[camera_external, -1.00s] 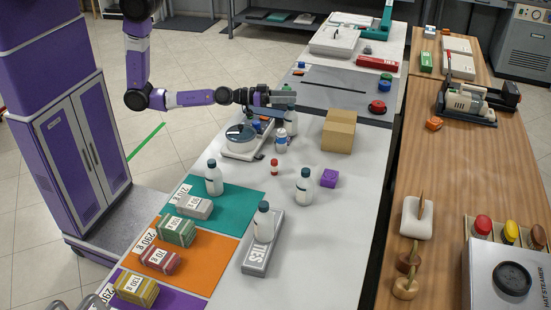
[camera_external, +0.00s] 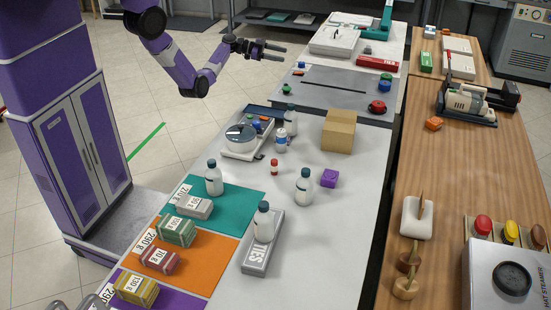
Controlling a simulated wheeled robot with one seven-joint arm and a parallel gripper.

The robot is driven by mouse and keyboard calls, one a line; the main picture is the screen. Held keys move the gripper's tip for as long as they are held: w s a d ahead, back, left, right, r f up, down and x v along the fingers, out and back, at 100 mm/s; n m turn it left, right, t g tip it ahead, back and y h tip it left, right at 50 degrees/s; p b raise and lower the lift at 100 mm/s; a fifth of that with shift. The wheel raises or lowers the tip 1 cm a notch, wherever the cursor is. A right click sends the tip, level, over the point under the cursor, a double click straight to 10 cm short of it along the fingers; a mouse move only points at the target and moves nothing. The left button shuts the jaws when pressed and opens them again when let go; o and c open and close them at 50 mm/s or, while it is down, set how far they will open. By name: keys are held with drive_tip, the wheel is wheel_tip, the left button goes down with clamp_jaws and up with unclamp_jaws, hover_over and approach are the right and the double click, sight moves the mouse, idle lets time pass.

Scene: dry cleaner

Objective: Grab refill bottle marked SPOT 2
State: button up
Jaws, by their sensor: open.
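Several white bottles with dark blue caps stand on the white table. One bottle (camera_external: 214,179) is on the teal mat, one (camera_external: 263,224) is on the grey TIES box, and one (camera_external: 304,188) stands on bare table. My gripper (camera_external: 283,51) is open and empty, raised in the air, apart from all bottles.
A scale (camera_external: 241,143) stands left of the small bottle. A cardboard box (camera_external: 339,131), a purple block (camera_external: 329,178) and a small red-capped vial (camera_external: 274,167) are nearby. Weight-marked packets (camera_external: 176,231) lie on coloured mats at the front left. The table's right front is clear.

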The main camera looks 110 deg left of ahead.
drive_tip(key=w+d+f+m+h, duration=0.25)
drive_tip(key=w+d+h, duration=0.25)
drive_tip(key=d, duration=0.3)
drive_tip(key=w+d+f+m+h, duration=0.1)
drive_tip(key=w+d+m+h, duration=0.3)
drive_tip(key=d, duration=0.5)
drive_tip(key=m+g+h+b, duration=0.1)
drive_tip(key=g+h, duration=0.2)
drive_tip(key=h, duration=0.4)
approach(293, 107)
drive_tip(key=x, duration=0.3)
drive_tip(key=shift+w+d, duration=0.1)
drive_tip(key=shift+w, duration=0.1)
drive_tip(key=x, duration=0.2)
drive_tip(key=shift+w+d+m+p, duration=0.1)
drive_tip(key=shift+d+m+p, duration=0.15)
drive_tip(key=shift+d+p, duration=0.15)
drive_tip(key=p+x, duration=0.2)
drive_tip(key=x, duration=0.2)
drive_tip(key=shift+w+r, duration=0.1)
drive_tip(key=shift+w+d, duration=0.4)
drive_tip(key=shift+w, duration=0.05)
clamp_jaws()
